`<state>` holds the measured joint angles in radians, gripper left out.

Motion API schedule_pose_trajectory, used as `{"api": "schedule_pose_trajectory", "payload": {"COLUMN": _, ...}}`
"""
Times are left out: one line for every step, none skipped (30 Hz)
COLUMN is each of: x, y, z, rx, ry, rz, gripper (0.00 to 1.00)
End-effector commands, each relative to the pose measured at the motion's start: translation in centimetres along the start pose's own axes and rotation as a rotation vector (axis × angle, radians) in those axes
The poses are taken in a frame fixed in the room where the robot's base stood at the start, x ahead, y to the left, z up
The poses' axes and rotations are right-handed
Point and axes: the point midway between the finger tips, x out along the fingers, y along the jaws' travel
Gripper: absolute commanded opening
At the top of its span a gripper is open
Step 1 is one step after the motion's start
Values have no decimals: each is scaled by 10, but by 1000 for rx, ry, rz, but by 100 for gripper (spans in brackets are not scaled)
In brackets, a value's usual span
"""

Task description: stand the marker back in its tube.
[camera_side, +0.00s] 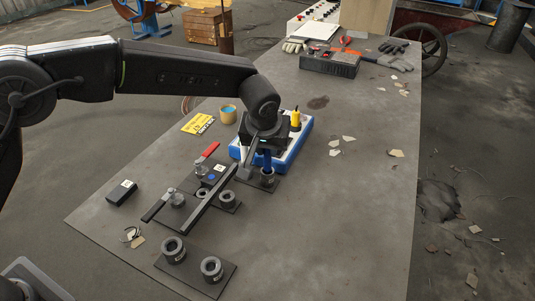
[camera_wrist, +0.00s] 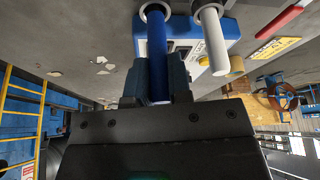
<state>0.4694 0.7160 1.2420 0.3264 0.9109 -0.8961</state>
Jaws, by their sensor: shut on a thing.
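My gripper (camera_side: 258,152) is over the right end of the dark fixture plates and points down. In the wrist view its fingers (camera_wrist: 157,85) are shut on the blue marker (camera_wrist: 157,55). The marker also shows below the gripper in the side view (camera_side: 266,160), roughly upright. Its lower end meets the mouth of a dark round tube (camera_side: 268,178). The tube's ring shows in the wrist view (camera_wrist: 155,11), around the marker's far end. How deep the marker sits in it is hidden.
A pale rod (camera_wrist: 214,42) stands close beside the marker in the wrist view. A blue-and-white case (camera_side: 296,138) with a yellow object (camera_side: 295,120) is behind the gripper. A red-handled clamp (camera_side: 209,151) and a dark bar (camera_side: 210,198) lie to the left. The bench's right side is mostly clear.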

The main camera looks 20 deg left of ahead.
Motion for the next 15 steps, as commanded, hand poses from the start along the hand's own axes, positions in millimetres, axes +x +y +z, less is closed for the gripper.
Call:
{"api": "schedule_pose_trajectory", "payload": {"x": 9, "y": 0, "z": 4, "rx": 2, "ry": -2, "rz": -2, "gripper": 0}}
{"api": "schedule_pose_trajectory", "payload": {"x": 12, "y": 0, "z": 5, "rx": 2, "ry": -2, "rz": -2, "gripper": 0}}
{"api": "schedule_pose_trajectory", "payload": {"x": 16, "y": 0, "z": 7, "rx": 2, "ry": -1, "rz": 0, "gripper": 0}}
{"api": "schedule_pose_trajectory", "payload": {"x": 18, "y": 0, "z": 7, "rx": 1, "ry": 0, "rz": 1, "gripper": 0}}
{"api": "schedule_pose_trajectory", "payload": {"x": 19, "y": 0, "z": 8, "rx": 1, "ry": 0, "rz": 1, "gripper": 0}}
{"api": "schedule_pose_trajectory", "payload": {"x": 20, "y": 0, "z": 9, "rx": 0, "ry": 0, "rz": 1, "gripper": 0}}
{"api": "schedule_pose_trajectory", "payload": {"x": 21, "y": 0, "z": 9, "rx": 0, "ry": 0, "rz": 1, "gripper": 0}}
{"api": "schedule_pose_trajectory", "payload": {"x": 21, "y": 0, "z": 9, "rx": 0, "ry": 0, "rz": 1, "gripper": 0}}
{"api": "schedule_pose_trajectory", "payload": {"x": 21, "y": 0, "z": 9, "rx": 0, "ry": 0, "rz": 1, "gripper": 0}}
{"api": "schedule_pose_trajectory", "payload": {"x": 21, "y": 0, "z": 9, "rx": 0, "ry": 0, "rz": 1, "gripper": 0}}
{"api": "schedule_pose_trajectory", "payload": {"x": 21, "y": 0, "z": 9, "rx": 0, "ry": 0, "rz": 1, "gripper": 0}}
{"api": "schedule_pose_trajectory", "payload": {"x": 21, "y": 0, "z": 9, "rx": 0, "ry": 0, "rz": 1, "gripper": 0}}
{"api": "schedule_pose_trajectory", "payload": {"x": 21, "y": 0, "z": 9, "rx": 0, "ry": 0, "rz": 1, "gripper": 0}}
{"api": "schedule_pose_trajectory", "payload": {"x": 21, "y": 0, "z": 9, "rx": 0, "ry": 0, "rz": 1, "gripper": 0}}
{"api": "schedule_pose_trajectory", "payload": {"x": 22, "y": 0, "z": 9, "rx": 0, "ry": 0, "rz": 1, "gripper": 0}}
